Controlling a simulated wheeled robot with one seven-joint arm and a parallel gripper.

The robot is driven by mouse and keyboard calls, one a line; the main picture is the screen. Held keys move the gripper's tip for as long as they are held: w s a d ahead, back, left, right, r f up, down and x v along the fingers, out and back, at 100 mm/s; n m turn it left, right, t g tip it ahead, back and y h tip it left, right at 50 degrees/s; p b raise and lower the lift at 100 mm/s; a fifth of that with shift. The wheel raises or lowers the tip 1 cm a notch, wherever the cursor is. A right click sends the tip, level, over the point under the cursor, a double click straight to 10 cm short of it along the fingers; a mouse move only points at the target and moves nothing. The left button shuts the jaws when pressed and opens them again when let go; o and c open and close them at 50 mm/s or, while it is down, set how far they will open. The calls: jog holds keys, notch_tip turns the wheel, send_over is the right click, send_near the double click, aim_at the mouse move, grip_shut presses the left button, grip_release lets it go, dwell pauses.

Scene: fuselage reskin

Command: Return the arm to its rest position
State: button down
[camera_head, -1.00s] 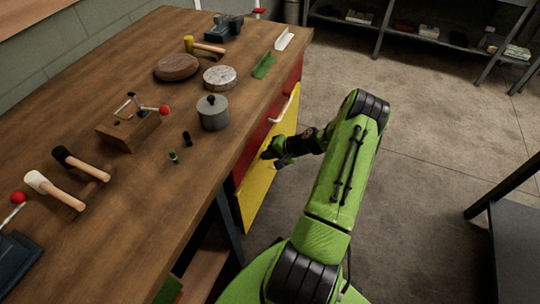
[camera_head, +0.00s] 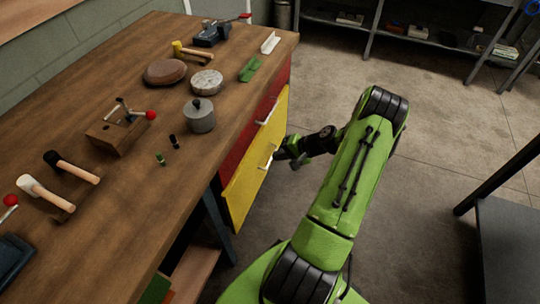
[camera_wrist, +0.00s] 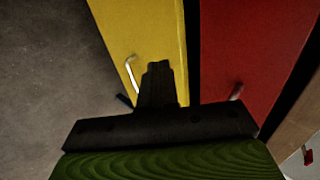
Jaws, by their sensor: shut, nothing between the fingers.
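My green arm reaches forward on the right side of the head view, bent at the elbow. My gripper (camera_head: 287,152) is beside the yellow drawer front (camera_head: 247,195), close to its white handle (camera_head: 268,157). Whether it touches the handle cannot be told. In the wrist view my gripper (camera_wrist: 158,75) shows as a dark shape with its fingers together and nothing between them. The yellow front (camera_wrist: 140,25) and its pale handle (camera_wrist: 132,75) lie beyond it, with the red front (camera_wrist: 250,50) to the right.
A wooden workbench (camera_head: 110,215) fills the left, with mallets, a grey pot (camera_head: 199,117), a wooden block (camera_head: 118,135) and round discs on it. A dark table (camera_head: 505,235) stands at right. Shelves (camera_head: 420,40) line the back. The concrete floor between is clear.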

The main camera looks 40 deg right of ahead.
jog(key=shift+v, duration=1.4)
